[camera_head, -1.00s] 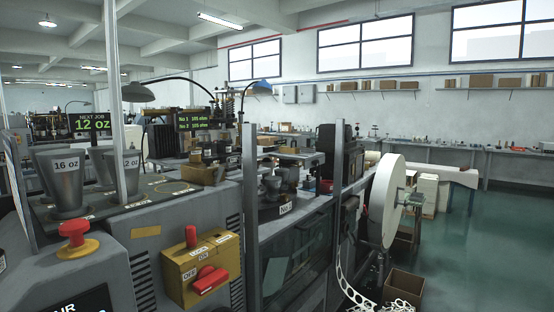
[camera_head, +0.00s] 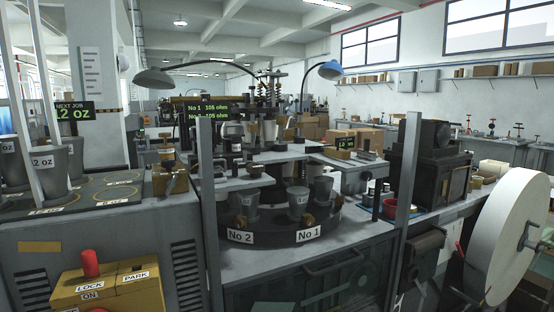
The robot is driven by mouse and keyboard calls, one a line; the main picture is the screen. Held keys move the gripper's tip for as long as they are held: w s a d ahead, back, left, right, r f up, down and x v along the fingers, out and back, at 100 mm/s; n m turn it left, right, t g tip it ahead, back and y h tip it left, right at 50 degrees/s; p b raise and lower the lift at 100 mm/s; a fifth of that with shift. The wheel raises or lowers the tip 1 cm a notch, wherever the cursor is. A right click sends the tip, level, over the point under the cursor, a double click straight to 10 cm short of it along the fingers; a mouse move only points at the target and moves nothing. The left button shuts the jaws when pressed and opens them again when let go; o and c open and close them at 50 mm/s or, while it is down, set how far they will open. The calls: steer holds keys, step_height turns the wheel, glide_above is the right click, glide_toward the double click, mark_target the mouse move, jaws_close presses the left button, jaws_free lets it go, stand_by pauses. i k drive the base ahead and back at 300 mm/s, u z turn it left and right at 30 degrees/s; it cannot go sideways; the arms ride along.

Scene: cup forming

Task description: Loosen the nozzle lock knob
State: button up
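No part can be told for certain as the nozzle lock knob. The forming machine has a dark round turntable (camera_head: 272,238) in the middle of the view, with plates marked No 2 (camera_head: 240,237) and No 1 (camera_head: 308,233). Grey metal cup forms (camera_head: 298,203) stand on it, and small brass-coloured pieces (camera_head: 308,220) sit at its front edge. Above it, a grey upper plate carries several small upright fittings, too small to tell apart. My gripper is not in view.
A yellow lock box (camera_head: 110,292) with a red knob (camera_head: 90,263) is at the lower left. Two grey upright posts (camera_head: 403,205) frame the machine front. A large white paper roll (camera_head: 508,235) is at the right.

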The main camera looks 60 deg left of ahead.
mark_target(367, 175)
steer(key=u, duration=0.55)
steer(key=i, duration=0.95)
steer(key=u, duration=1.5)
steer(key=i, duration=0.55)
steer(key=u, duration=0.35)
